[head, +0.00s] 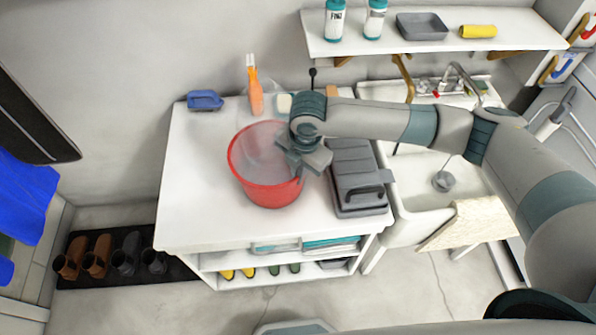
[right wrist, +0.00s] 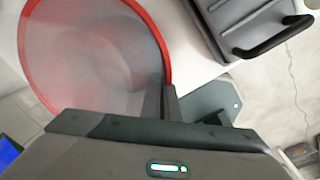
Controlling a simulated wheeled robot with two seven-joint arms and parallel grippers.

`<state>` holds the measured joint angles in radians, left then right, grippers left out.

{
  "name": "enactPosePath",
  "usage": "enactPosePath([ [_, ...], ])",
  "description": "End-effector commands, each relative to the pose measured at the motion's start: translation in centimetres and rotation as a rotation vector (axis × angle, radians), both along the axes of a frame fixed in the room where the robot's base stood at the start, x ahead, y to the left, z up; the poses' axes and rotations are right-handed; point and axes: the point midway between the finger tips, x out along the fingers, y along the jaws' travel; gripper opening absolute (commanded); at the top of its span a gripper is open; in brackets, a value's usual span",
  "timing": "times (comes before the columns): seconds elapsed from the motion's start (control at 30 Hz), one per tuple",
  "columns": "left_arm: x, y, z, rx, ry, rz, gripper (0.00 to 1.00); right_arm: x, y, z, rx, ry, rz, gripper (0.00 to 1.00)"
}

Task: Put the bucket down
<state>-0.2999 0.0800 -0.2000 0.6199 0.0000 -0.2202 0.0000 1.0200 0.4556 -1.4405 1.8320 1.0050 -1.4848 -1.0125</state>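A red bucket (head: 262,193) with a greyish inside is upright over the white table top (head: 200,215), left of the middle. I cannot tell if its base touches the table. My right gripper (head: 301,168) is at the right side of the bucket's rim. In the right wrist view, the right gripper's fingers (right wrist: 161,103) are close together with the red rim of the bucket (right wrist: 152,25) between them, so it looks shut on the rim. The lower wall of the bucket is hidden in that view. My left gripper is not in view.
A dark grey case (head: 352,165) lies close to the right of the bucket. A sink (head: 435,195) is on the right. The table's front left is clear.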

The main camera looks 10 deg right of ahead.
Motion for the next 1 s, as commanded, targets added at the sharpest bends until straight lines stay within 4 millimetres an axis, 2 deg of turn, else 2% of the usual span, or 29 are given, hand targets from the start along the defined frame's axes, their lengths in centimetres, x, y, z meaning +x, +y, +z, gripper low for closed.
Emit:
enactPosePath([
  [0.27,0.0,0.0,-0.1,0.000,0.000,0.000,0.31,0.0,0.0,-0.2,0.001,0.000,0.000,0.00],
  [0.37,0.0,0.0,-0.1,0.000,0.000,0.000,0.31,0.0,0.0,-0.2,0.000,0.000,0.000,0.19],
  [0.4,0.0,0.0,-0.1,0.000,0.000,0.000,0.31,0.0,0.0,-0.2,0.000,0.000,0.000,0.21],
  [0.77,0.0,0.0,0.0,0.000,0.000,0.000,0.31,0.0,0.0,0.0,0.001,-0.001,0.000,0.21],
  [1.0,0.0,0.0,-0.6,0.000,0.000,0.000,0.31,0.0,-0.1,1.9,0.003,-0.003,-0.001,0.21],
])
